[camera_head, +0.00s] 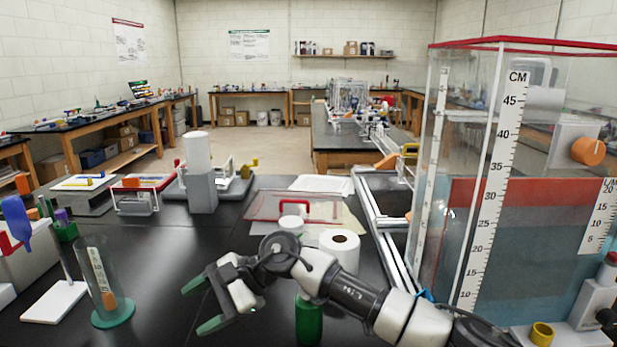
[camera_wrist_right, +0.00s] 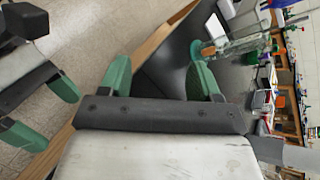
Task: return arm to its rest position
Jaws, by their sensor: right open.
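My right arm (camera_head: 345,290) reaches in from the lower right of the head view, over the black bench. Its gripper (camera_head: 203,306) has dark jaws and green fingertips spread apart, with nothing between them. In the right wrist view the same gripper (camera_wrist_right: 160,78) shows its green fingers wide apart and empty. My left gripper is not in the head view. In the right wrist view, a second gripper with green fingers, my left one (camera_wrist_right: 45,114), is at the left edge over the tiled floor, its fingers apart and empty.
A clear cylinder (camera_head: 100,275) on a green base stands left of the right gripper. A green container (camera_head: 309,318) and white roll (camera_head: 340,248) are close to the right arm. A tall clear tank (camera_head: 468,170) stands at right.

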